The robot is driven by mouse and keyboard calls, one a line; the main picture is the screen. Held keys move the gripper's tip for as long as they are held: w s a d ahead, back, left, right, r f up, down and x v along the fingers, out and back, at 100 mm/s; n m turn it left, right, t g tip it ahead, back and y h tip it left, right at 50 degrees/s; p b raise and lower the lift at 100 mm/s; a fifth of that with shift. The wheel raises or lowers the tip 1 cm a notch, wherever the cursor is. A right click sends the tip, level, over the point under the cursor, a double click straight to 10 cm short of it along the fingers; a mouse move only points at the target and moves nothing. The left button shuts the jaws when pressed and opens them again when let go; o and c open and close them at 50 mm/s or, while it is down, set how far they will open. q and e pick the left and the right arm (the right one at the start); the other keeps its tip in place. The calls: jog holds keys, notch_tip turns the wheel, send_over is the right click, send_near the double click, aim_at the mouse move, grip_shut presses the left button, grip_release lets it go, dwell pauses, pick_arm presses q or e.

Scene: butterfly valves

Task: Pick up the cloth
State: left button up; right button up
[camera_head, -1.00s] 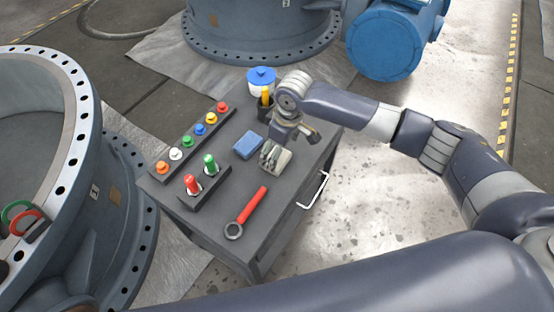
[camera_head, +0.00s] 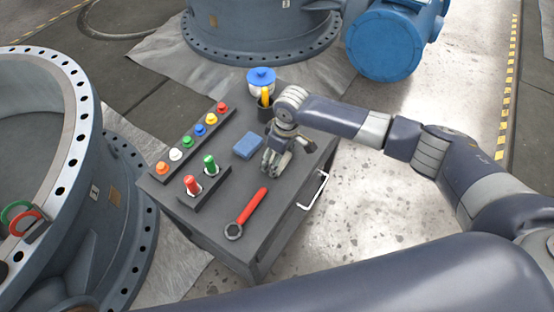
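A blue folded piece (camera_head: 247,145), which looks like the cloth, lies flat on the dark top of the cart (camera_head: 222,222). My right gripper (camera_head: 273,168) reaches in from the right and points down, just to the right of the blue piece. Its fingers look spread apart, with nothing visible between them. The blue piece lies outside the fingers. Whether the fingertips touch the cart top is hard to tell. My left gripper is not in view.
A red-handled wrench (camera_head: 250,212) lies in front of my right gripper. A row of coloured buttons (camera_head: 187,142) and a holder with red and green pieces (camera_head: 203,188) stand to the left.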

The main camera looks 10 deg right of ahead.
jog(key=shift+r, duration=0.45)
notch_tip(320, 180, up, 3)
jog(key=shift+f, duration=0.2)
jog(key=s+a, duration=0.1)
jog(key=s, duration=0.4)
jog(key=s+a+r, duration=0.1)
jog(key=s, duration=0.4)
jog(key=s+a, duration=0.1)
jog(key=s, duration=0.4)
jog(key=shift+s+r, duration=0.25)
jog(key=shift+s, duration=0.1)
